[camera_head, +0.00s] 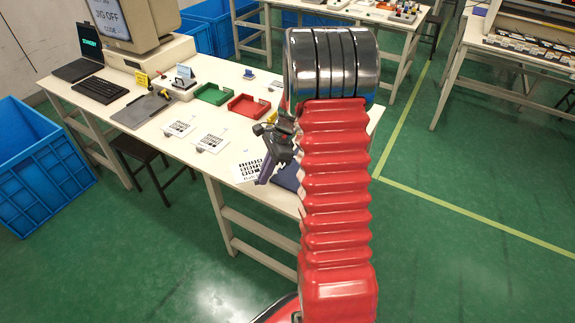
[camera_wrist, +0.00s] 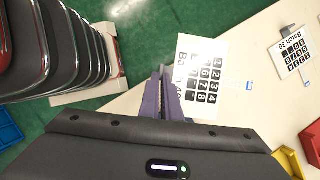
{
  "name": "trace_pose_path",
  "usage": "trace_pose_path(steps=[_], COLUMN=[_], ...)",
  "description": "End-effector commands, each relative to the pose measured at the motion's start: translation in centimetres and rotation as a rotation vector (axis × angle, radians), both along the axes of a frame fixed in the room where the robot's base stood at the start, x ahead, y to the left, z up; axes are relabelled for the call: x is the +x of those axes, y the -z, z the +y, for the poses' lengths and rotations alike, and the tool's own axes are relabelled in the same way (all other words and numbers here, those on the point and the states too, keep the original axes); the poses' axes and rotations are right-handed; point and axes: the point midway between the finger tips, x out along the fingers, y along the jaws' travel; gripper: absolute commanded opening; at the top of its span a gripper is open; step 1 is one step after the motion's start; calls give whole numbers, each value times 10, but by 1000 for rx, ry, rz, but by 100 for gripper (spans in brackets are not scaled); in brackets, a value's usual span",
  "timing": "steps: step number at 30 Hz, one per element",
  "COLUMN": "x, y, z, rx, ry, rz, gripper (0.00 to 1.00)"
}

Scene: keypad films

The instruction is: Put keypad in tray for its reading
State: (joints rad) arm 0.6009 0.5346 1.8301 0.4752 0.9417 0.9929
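The Batch 40 keypad (camera_wrist: 208,75) is a white film with black keys, tilted in the wrist view. In the head view this keypad (camera_head: 247,166) shows beside my gripper (camera_head: 264,178) above the table's front part. My gripper (camera_wrist: 160,76) has purple fingers close together at the keypad's text side, and appears shut on it; the contact itself is hard to see. The film overlaps the table edge in the wrist view, so it looks raised. A green tray (camera_head: 212,94), a red tray (camera_head: 248,106) and a dark blue tray (camera_head: 289,177) stand on the table; a yellow tray (camera_wrist: 289,161) shows partly.
Two other keypad films (camera_head: 180,127) (camera_head: 211,139) lie on the table, one marked Batch 30 (camera_wrist: 293,52). A monitor (camera_head: 130,20), keyboard (camera_head: 100,90) and grey mat (camera_head: 139,111) occupy the left. My red arm hides the table's right end. A blue bin (camera_head: 40,165) stands on the floor.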

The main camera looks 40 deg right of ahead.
Motion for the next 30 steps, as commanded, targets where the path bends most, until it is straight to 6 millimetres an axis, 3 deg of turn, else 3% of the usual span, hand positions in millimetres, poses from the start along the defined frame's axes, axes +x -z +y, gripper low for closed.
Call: trace_pose_path(steps=[1,6,18,24,30], x=[7,19,29,29,28], y=[6,22,53,66,73], z=[17,63,158,198,217], rx=[1,0,2,1,0], ry=[-118,-499,-1317,-1686,-1887], rz=[3,2,2,1,-1], gripper=[0,0,0,0,0])
